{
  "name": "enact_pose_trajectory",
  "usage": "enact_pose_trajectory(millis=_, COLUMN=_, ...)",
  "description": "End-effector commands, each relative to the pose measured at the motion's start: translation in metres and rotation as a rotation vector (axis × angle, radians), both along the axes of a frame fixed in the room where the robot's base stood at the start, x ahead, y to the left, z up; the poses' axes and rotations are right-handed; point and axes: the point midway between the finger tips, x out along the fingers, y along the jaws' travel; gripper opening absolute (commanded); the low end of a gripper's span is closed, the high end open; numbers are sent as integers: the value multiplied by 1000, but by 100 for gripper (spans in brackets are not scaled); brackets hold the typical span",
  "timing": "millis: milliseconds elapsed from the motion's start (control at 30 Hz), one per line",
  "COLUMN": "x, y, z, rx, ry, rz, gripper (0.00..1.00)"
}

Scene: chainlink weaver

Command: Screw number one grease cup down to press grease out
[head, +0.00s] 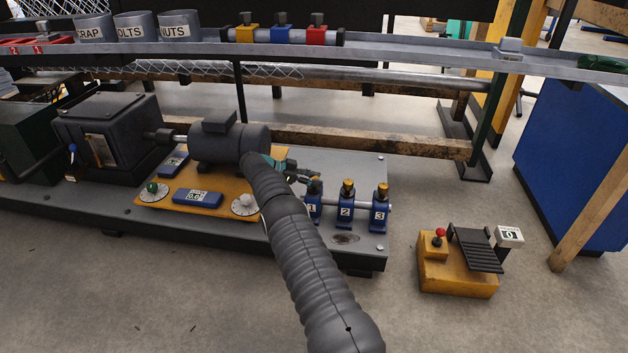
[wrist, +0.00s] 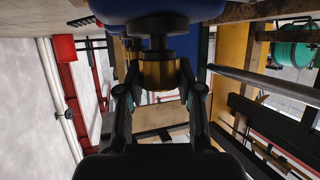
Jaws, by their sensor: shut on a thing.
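The number one grease cup (head: 313,208) is a small blue body marked "1", standing upright on the base plate. It is the leftmost of the row. My gripper (head: 312,180) reaches its top from the left, hiding most of its cap in the head view. In the wrist view my gripper (wrist: 160,88) has its two fingers on opposite sides of the brass cap (wrist: 160,73), shut on it. A dark stem and blue body show above the cap in that view. Whether grease comes out cannot be seen.
The number two cup (head: 346,203) and number three cup (head: 379,208) stand close to the right with brass caps. A dark motor (head: 228,145) sits behind left on a yellow plate (head: 165,203). A yellow foot pedal box (head: 455,275) stands on the floor. A shelf rail (head: 400,55) runs above.

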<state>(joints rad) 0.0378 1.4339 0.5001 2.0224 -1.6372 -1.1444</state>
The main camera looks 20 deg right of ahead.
Motion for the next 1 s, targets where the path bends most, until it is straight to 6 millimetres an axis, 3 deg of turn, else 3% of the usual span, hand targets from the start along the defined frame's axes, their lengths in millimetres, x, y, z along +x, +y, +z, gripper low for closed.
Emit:
enact_pose_trajectory(millis=200, x=-2, y=-3, z=1, rx=-3, ry=3, rz=-8, gripper=1)
enact_pose_trajectory(millis=233, x=-2, y=-3, z=1, rx=-3, ry=3, rz=-8, gripper=38)
enact_pose_trajectory(millis=333, x=-1, y=-2, z=1, rx=-3, ry=3, rz=-6, gripper=62)
enact_pose_trajectory(millis=733, x=1, y=3, z=7, rx=-1, ry=0, rz=4, gripper=62)
enact_pose_trajectory(millis=1000, x=1, y=5, z=50, rx=-1, ry=-1, rz=6, gripper=62)
